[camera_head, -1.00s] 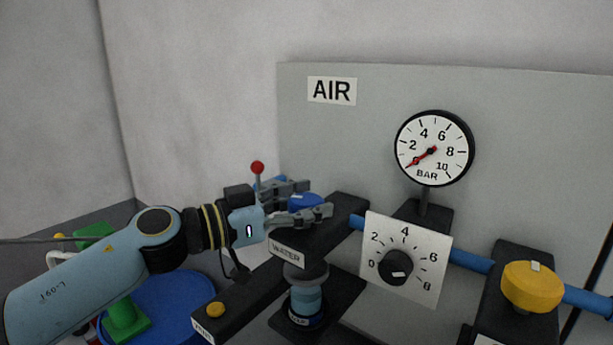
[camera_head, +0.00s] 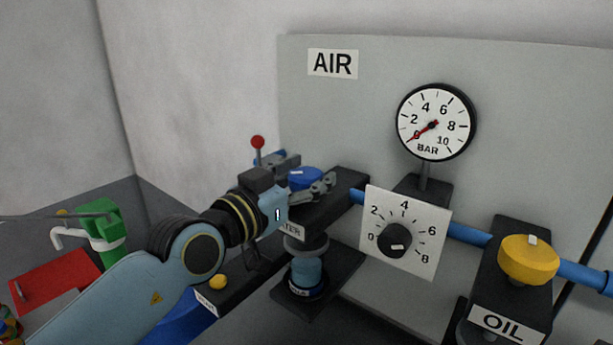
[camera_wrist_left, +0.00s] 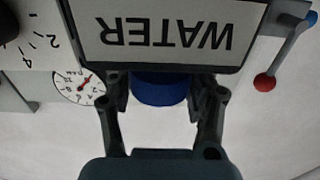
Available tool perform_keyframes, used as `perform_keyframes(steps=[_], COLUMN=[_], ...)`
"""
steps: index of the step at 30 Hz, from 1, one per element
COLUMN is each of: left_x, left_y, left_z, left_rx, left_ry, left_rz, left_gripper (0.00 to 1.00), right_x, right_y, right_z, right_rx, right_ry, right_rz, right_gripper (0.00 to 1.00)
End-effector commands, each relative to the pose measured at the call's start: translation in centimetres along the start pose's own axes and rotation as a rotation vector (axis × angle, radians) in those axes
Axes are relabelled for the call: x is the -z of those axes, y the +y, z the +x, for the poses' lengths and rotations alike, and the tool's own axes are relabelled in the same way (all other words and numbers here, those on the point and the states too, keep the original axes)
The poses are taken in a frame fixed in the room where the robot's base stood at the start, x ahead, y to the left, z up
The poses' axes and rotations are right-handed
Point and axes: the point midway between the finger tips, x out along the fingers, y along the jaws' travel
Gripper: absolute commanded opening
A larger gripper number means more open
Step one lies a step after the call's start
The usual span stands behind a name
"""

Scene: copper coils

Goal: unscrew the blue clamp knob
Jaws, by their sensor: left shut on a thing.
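The blue clamp knob (camera_head: 304,177) sits on top of the dark block labelled WATER. My left gripper (camera_head: 310,184) is at the knob, with its fingers on either side of it. In the left wrist view the knob (camera_wrist_left: 160,90) shows between the two fingers, partly covered by the WATER label plate (camera_wrist_left: 165,32). The left gripper is shut on the knob. The finger contact itself is partly hidden. My right gripper is in neither view.
A red-tipped lever (camera_head: 257,143) stands just behind my left gripper. A dial plate (camera_head: 404,235), a pressure gauge (camera_head: 436,122) and a yellow knob (camera_head: 528,260) are to the right.

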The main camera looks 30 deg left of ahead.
Motion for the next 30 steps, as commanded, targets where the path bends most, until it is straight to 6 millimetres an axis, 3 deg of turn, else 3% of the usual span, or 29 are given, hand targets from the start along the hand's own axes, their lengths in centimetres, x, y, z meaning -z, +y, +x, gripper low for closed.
perform_keyframes(steps=[12,13,18,30], left_x=[-0.13,-0.13,-0.1,-0.04], left_y=[0.0,0.0,-0.01,-0.01], left_z=[-0.02,-0.02,-0.02,0.0], left_rx=[0.004,0.004,0.004,0.004], left_ry=[-0.004,-0.004,-0.003,-0.001], left_rz=[0.001,0.001,0.001,0.001], left_gripper=[0.21,0.56,0.78,0.78], right_x=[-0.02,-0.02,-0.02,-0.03], right_y=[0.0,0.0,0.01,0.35], right_z=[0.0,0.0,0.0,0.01], right_rx=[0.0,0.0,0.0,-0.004], right_ry=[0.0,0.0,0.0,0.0], right_rz=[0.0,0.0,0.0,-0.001], right_gripper=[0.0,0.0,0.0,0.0])
